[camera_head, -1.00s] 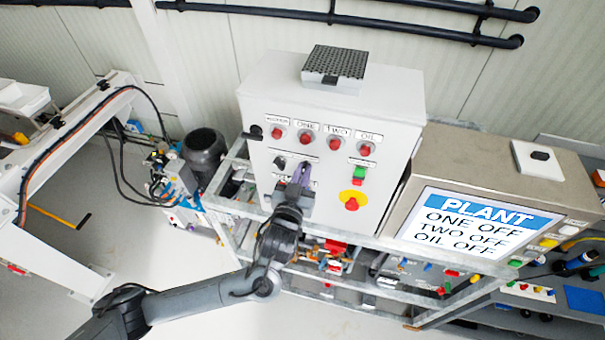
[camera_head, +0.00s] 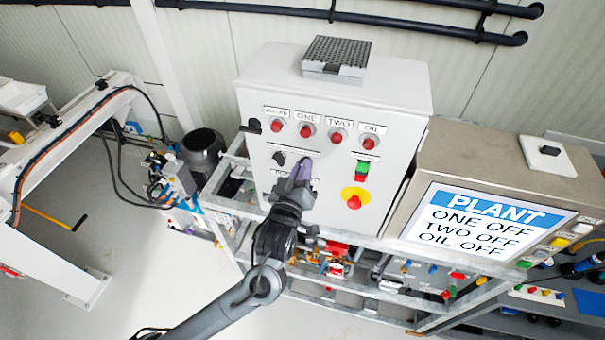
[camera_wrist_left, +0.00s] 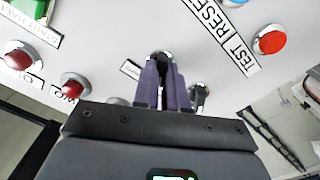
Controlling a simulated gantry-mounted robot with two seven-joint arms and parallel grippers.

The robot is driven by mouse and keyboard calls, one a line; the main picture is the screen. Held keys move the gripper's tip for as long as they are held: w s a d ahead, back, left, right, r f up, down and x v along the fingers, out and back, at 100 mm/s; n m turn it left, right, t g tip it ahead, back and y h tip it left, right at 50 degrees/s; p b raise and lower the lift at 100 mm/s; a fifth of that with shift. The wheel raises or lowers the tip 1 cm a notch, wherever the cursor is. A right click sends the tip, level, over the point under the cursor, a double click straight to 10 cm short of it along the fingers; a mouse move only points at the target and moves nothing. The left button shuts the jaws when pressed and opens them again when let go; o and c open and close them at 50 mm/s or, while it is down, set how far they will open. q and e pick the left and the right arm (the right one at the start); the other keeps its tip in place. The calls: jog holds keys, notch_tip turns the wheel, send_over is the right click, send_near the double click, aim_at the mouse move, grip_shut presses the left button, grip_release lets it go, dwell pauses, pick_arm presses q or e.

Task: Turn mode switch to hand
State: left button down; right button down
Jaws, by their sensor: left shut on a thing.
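The grey control box (camera_head: 325,90) has a row of red lamps and two black selector switches below them. My left gripper (camera_head: 300,172) is at the box front, its purple fingers closed on the right-hand switch. In the left wrist view the purple fingers (camera_wrist_left: 163,80) are on either side of that switch's dark knob (camera_wrist_left: 162,60), mostly hidden between them. The other black switch (camera_head: 279,158) is just left of the gripper and untouched. The small labels by the switches are too small or covered to read, so I cannot tell which is the mode switch. My right gripper is not in view.
A red stop button on yellow (camera_head: 354,198) and a green-red button pair (camera_head: 361,171) are right of my gripper. A plant display (camera_head: 488,220) reads ONE OFF, TWO OFF, OIL OFF. A metal frame with pipes lies below the box.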

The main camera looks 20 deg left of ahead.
pick_arm(q)
jog(key=shift+f+n+b, duration=0.1)
jog(key=shift+n+b, duration=0.45)
jog(key=shift+n, duration=0.75)
jog(key=c, duration=1.2)
grip_release()
jog(key=shift+s, duration=0.15)
jog(key=s+b, duration=0.1)
jog(key=s, duration=0.6)
jog(key=s+d+b, duration=0.1)
jog(key=s, duration=0.2)
jog(key=shift+s+b, duration=0.3)
